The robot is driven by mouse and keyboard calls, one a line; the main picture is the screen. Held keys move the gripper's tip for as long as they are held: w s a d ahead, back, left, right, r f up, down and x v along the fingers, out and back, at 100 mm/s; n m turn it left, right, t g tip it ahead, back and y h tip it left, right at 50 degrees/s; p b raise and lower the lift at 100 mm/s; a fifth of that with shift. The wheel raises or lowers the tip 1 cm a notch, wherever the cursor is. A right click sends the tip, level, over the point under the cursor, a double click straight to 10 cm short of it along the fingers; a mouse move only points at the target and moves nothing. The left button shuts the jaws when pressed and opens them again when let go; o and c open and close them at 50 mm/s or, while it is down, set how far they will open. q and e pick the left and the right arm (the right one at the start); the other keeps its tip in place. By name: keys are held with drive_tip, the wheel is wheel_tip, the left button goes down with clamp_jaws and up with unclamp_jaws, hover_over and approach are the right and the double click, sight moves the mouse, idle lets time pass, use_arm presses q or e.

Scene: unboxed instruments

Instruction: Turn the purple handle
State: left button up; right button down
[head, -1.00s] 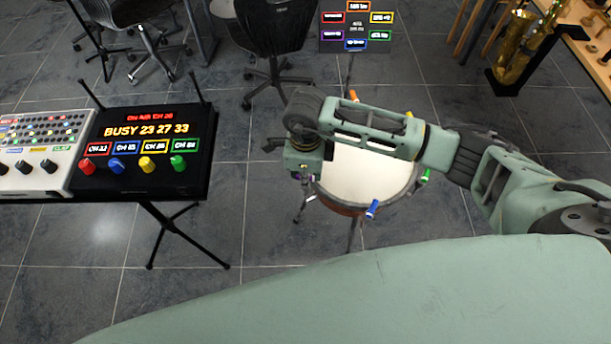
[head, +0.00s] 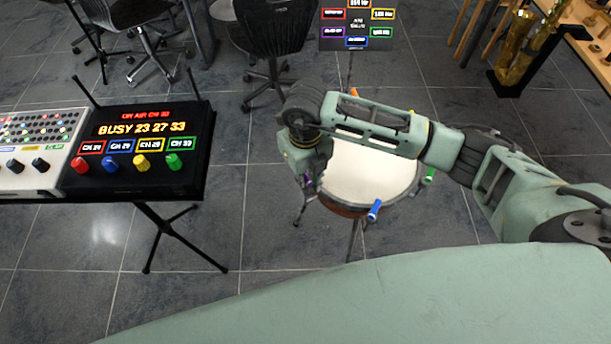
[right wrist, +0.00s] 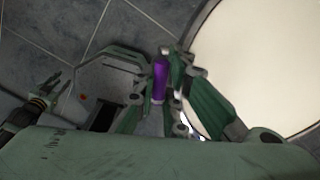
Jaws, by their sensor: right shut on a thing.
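The purple handle (right wrist: 160,80) stands between the fingers of my right gripper (right wrist: 168,75) in the right wrist view. My right gripper is shut on it. In the head view my right gripper (head: 306,188) is at the left edge of the drum (head: 365,175), pointing down, with only a little purple showing among its fingers. The drum has a pale round head and a brown shell. Its blue handle (head: 374,210) and green handle (head: 430,174) stick out at the front and right. An orange handle (head: 354,92) shows at the back. My left gripper is not in view.
A sign (head: 357,28) with coloured labels stands behind the drum. A black panel (head: 150,135) with a lit display and coloured knobs stands on the left, beside a white mixer (head: 40,150). Chairs are at the back. Floor is clear between panel and drum.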

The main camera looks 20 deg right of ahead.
drive_tip(key=shift+m, duration=1.7)
drive_tip(key=c, duration=1.8)
unclamp_jaws()
drive_tip(key=shift+r, duration=0.15)
wheel_tip(320, 180, up, 12)
drive_tip(key=shift+f, duration=0.1)
